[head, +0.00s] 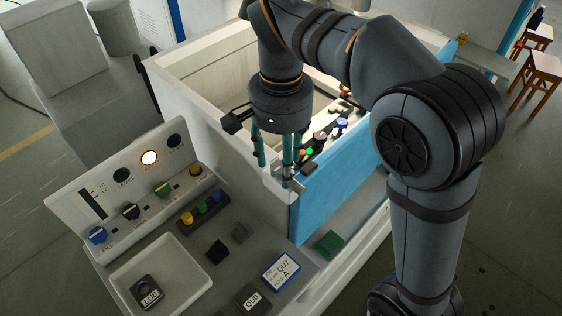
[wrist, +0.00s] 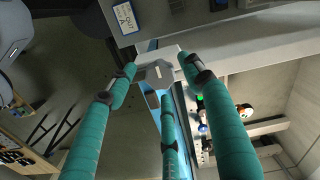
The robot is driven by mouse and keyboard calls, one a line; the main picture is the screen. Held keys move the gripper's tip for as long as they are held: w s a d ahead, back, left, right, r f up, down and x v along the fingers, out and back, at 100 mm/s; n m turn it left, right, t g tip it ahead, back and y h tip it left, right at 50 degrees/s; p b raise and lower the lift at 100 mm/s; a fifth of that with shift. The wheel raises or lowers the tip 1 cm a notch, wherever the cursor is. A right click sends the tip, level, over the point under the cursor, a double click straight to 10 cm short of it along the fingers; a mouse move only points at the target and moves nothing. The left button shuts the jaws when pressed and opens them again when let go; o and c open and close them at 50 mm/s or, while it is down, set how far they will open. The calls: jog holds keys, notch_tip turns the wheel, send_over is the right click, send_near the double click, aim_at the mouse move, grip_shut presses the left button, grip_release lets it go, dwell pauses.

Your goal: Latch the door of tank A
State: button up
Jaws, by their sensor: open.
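The blue door (head: 335,187) of the tank (head: 190,97) stands upright at the tank's front right side. Its top edge also shows in the wrist view (wrist: 152,98). A small grey metal latch piece (wrist: 155,74) sits at the door's near top corner, beside the white tank wall. My gripper (head: 280,172) points down over this corner, its teal fingers open. In the wrist view the fingertips of my gripper (wrist: 158,70) are spread around the latch piece, with nothing clearly gripped. Whether any finger touches it, I cannot tell. In the head view the fingers partly hide the latch.
A control panel (head: 120,215) with knobs and one lit lamp (head: 149,157) stands left. The bench holds a tray (head: 185,262), a blue-edged card marked A (head: 281,271) and dark blocks. A green block (head: 329,243) lies below the door. My arm crosses above the tank.

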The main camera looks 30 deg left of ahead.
jog(key=shift+f, duration=0.1)
jog(key=shift+c, duration=1)
jog(key=c, duration=0.9)
jog(key=shift+c, duration=0.2)
jog(key=shift+n, duration=0.4)
jog(key=n+p, duration=0.2)
jog(key=n, duration=0.1)
jog(key=n+p, duration=0.1)
jog(key=n, duration=0.2)
jog(key=shift+n, duration=0.3)
jog(key=n+p, duration=0.1)
jog(key=n, duration=0.2)
jog(key=shift+p, duration=0.4)
jog(key=shift+n+p, duration=0.6)
jog(key=shift+n, duration=1.4)
